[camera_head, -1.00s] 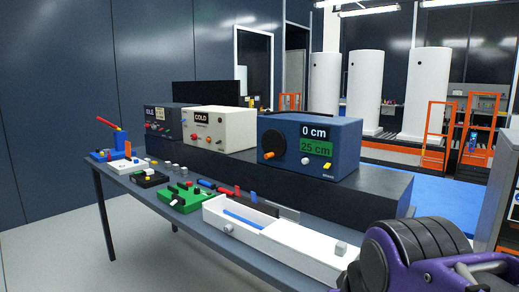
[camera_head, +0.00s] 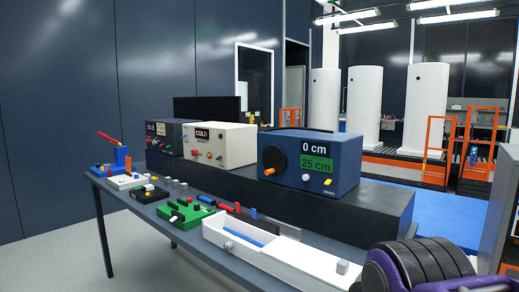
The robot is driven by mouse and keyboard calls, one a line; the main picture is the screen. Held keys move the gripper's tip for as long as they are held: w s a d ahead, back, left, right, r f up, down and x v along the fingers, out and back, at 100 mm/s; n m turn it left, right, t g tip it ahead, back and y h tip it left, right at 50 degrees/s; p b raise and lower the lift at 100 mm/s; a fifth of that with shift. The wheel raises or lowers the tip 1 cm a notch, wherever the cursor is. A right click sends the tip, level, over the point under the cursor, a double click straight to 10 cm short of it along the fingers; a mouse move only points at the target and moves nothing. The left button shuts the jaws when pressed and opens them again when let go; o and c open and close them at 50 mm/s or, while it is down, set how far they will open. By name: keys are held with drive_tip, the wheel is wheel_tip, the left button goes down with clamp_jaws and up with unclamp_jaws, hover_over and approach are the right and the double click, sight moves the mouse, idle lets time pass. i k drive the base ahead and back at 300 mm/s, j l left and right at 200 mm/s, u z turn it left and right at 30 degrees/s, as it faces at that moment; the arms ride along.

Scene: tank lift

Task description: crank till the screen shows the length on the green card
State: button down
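A blue box (camera_head: 345,163) stands on the dark raised shelf at the right of the bench. Its small black screen (camera_head: 314,149) reads "0 cm". Just below the screen, a green card (camera_head: 316,163) reads "25 cm". On the left of its front is a round black crank disc (camera_head: 275,157) with an orange handle (camera_head: 269,172) at its lower left. Part of my arm, purple and black, shows at the lower right. My gripper is out of view, and nothing touches the crank.
A cream box (camera_head: 235,148) reading "COLD" and a dark box (camera_head: 169,138) stand left of the blue one. A white tray (camera_head: 290,258), a green board (camera_head: 180,218) and small parts lie on the bench in front.

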sight(270, 161)
drive_tip(key=i+j, duration=0.15)
drive_tip(key=j, duration=0.2)
drive_tip(key=i+j+z, duration=0.15)
drive_tip(key=j, duration=0.25)
drive_tip(key=i+j, duration=0.1)
drive_tip(key=j, duration=0.25)
